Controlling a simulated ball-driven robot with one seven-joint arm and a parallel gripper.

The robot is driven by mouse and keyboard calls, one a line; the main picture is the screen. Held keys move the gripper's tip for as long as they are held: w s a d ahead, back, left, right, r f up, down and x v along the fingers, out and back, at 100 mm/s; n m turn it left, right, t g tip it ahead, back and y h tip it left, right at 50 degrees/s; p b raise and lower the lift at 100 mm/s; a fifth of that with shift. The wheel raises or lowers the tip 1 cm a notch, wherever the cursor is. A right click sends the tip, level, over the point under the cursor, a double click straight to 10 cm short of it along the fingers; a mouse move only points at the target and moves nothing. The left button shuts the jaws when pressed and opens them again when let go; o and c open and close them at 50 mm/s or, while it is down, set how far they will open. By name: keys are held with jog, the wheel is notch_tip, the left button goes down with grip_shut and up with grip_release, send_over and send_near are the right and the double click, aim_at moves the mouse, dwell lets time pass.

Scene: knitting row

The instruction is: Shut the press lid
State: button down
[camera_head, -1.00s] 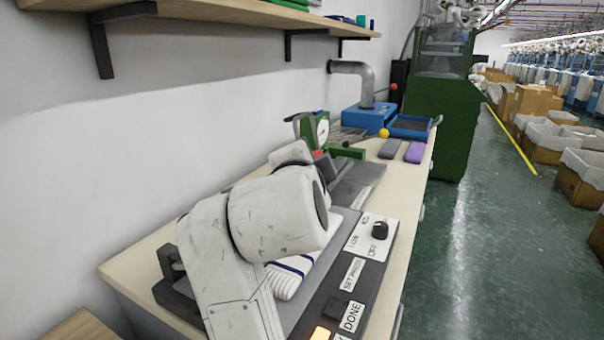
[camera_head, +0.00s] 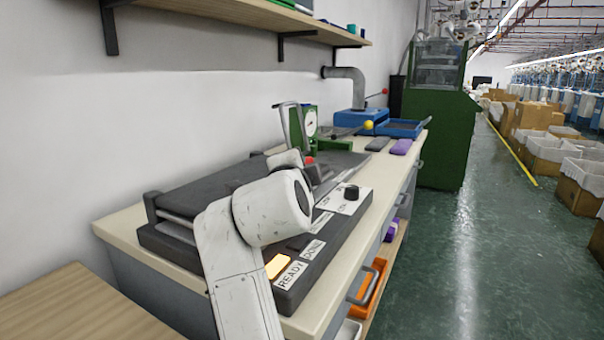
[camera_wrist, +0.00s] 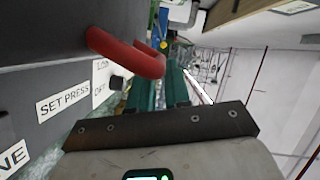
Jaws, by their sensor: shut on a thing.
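The press lid (camera_head: 210,182) is a dark flat plate in the head view. It lies low and nearly flat over the press base (camera_head: 321,243), and a narrow lighter gap shows under its left edge. The red lid handle (camera_wrist: 128,53) shows in the wrist view beside the lid's dark surface. My gripper (camera_wrist: 160,78) has its dark green fingers shut on the end of this handle. Whether the lid touches the base there cannot be seen.
The press panel has a lit orange lamp (camera_head: 278,266) by its READY label and a black knob (camera_head: 351,192). A green dial gauge (camera_head: 311,124) and a blue tray (camera_head: 401,129) stand farther along the bench. A wooden surface (camera_head: 85,315) is at front left. The aisle is clear.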

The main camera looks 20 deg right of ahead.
notch_tip(320, 180, down, 2)
jog(key=shift+w+a+f+g, duration=0.1)
jog(key=shift+g, duration=0.2)
jog(key=c, duration=1.2)
grip_release()
jog(key=shift+o, duration=0.5)
jog(key=shift+a, duration=0.15)
jog(key=shift+r, duration=0.2)
jog(key=p+v, duration=0.1)
jog(key=v, duration=1)
jog(key=shift+r, duration=0.1)
